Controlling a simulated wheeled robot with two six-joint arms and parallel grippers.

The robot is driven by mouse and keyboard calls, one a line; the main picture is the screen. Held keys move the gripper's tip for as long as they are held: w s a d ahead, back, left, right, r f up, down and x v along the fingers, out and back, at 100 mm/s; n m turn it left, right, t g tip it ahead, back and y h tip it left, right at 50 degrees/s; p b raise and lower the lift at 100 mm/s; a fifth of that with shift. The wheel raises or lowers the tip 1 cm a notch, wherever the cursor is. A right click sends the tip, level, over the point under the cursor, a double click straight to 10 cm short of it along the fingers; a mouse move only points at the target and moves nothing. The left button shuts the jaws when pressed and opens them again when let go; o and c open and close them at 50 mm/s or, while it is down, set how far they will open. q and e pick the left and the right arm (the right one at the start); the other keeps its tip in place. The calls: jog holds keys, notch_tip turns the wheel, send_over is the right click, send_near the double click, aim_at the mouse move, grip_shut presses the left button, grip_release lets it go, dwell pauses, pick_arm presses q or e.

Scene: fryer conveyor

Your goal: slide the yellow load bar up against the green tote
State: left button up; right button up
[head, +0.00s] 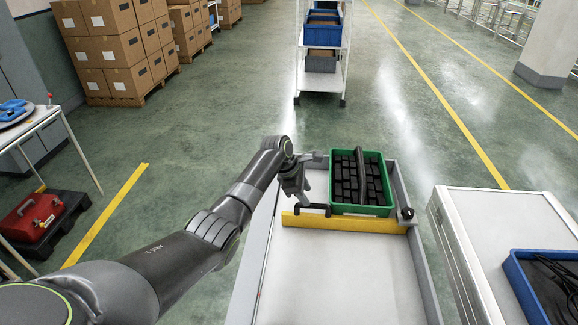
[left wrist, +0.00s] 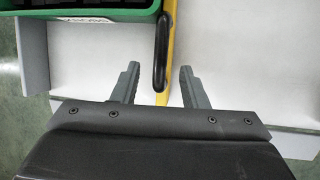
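The yellow load bar (head: 345,224) lies across the white tray-like surface. The green tote (head: 362,211), holding dark blocks, is just beyond it; I cannot tell whether they touch. In the left wrist view the bar (left wrist: 173,20) runs up the picture, with the tote (left wrist: 85,28) close at its left. A black handle (left wrist: 162,50) belongs beside the bar. My left gripper (head: 303,200) is at the bar's left end. Its fingers (left wrist: 160,68) are open on either side of the handle's lower end, with gaps showing. My right gripper is not in view.
The grey side rail (head: 427,275) bounds the surface on the right; the near surface (head: 340,280) is clear. A white counter (head: 500,225) with a blue bin (head: 520,280) stands right. A rack (head: 322,85) stands behind.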

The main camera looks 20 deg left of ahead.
pick_arm(q)
jog(key=b+v, duration=0.1)
jog(key=v, duration=1.1)
